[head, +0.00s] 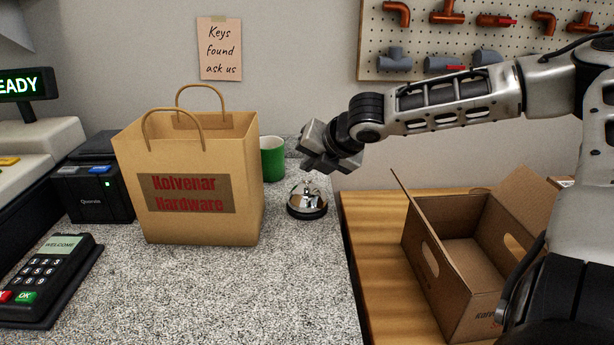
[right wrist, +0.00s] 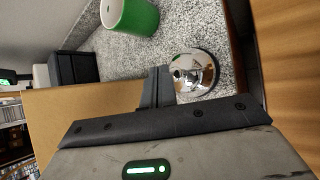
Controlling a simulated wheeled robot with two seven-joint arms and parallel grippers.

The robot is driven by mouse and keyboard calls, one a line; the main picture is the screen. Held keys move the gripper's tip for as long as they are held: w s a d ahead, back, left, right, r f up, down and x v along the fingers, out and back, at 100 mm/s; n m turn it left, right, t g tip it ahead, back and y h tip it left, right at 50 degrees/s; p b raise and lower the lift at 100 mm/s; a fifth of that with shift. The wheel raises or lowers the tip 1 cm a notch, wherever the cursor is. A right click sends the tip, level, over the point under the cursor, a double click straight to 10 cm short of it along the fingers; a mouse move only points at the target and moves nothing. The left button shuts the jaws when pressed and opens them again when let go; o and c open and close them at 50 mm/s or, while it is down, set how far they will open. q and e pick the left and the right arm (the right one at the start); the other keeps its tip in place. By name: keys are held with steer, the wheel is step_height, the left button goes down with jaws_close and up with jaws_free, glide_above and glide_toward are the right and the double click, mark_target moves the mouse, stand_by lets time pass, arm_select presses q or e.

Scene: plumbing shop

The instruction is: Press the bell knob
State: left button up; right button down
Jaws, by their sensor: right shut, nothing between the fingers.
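A chrome call bell (head: 307,198) with a dark base stands on the speckled grey counter near its right edge. Its knob (head: 307,181) is on top. My right gripper (head: 306,160) is shut and empty, just above the bell in the head view; I cannot tell whether it touches the knob. My left gripper is in no view.
A paper bag (head: 190,215) stands left of the bell, with a green mug (head: 272,158) behind. A card terminal (head: 45,280) and printer (head: 95,190) are further left. An open cardboard box (head: 430,260) sits on the wooden surface at right. The front counter is clear.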

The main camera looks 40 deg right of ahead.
step_height(320, 180, up, 2)
steer(key=shift+p, duration=0.5)
arm_select(q)
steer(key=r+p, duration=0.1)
steer(key=p, duration=0.1)
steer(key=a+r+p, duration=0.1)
steer(key=p, duration=0.1)
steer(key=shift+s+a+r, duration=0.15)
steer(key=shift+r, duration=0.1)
arm_select(e)
step_height(320, 180, up, 4)
steer(key=shift+f, duration=0.1)
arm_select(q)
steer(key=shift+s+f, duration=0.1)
